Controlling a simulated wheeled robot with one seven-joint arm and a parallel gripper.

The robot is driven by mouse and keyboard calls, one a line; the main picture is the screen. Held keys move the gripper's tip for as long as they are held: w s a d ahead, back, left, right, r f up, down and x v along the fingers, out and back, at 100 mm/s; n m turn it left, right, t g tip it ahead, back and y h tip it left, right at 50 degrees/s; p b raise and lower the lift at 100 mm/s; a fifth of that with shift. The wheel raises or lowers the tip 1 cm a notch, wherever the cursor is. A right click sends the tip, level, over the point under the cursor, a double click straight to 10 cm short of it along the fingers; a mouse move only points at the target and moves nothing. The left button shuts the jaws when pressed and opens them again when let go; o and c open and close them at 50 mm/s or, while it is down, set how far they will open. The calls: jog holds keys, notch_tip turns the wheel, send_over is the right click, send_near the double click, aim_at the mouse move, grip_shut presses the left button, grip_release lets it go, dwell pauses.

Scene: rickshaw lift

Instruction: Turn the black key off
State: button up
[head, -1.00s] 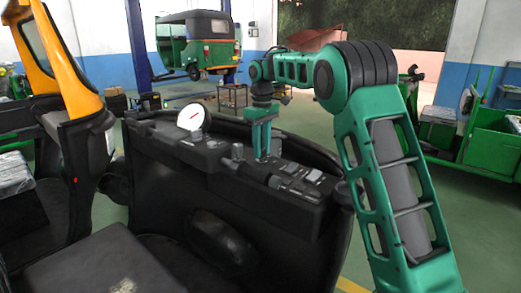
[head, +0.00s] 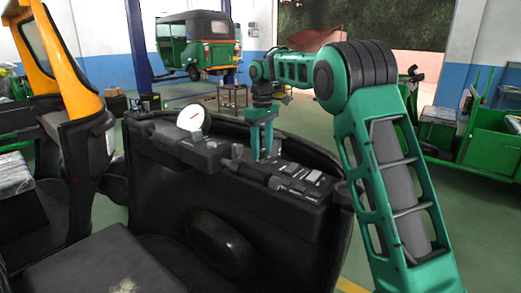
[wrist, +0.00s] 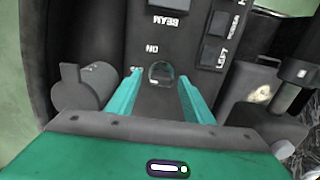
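The black key (wrist: 161,73) is a small dark rounded shape on the dashboard panel in the wrist view, with an "ON" label beside it and a second, partly covered label to its left. My gripper (wrist: 160,83) is open, its two teal fingers on either side of the key, with a visible gap to it. In the head view my gripper (head: 265,154) points down at the dashboard (head: 225,165). The key cannot be made out there. Whether the fingertips reach down to the panel is unclear.
A round dark knob (wrist: 85,87) stands left of the fingers, and a lever (wrist: 290,88) is at the right. Labelled switches (wrist: 213,52) lie beyond the key. A white-faced gauge (head: 190,117) stands on the dashboard. A green rickshaw (head: 198,42) is raised in the background.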

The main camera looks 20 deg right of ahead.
aim_at(262, 150)
notch_tip(262, 150, up, 11)
jog(key=shift+f, duration=0.15)
dwell(0.4)
jog(key=shift+w, duration=0.1)
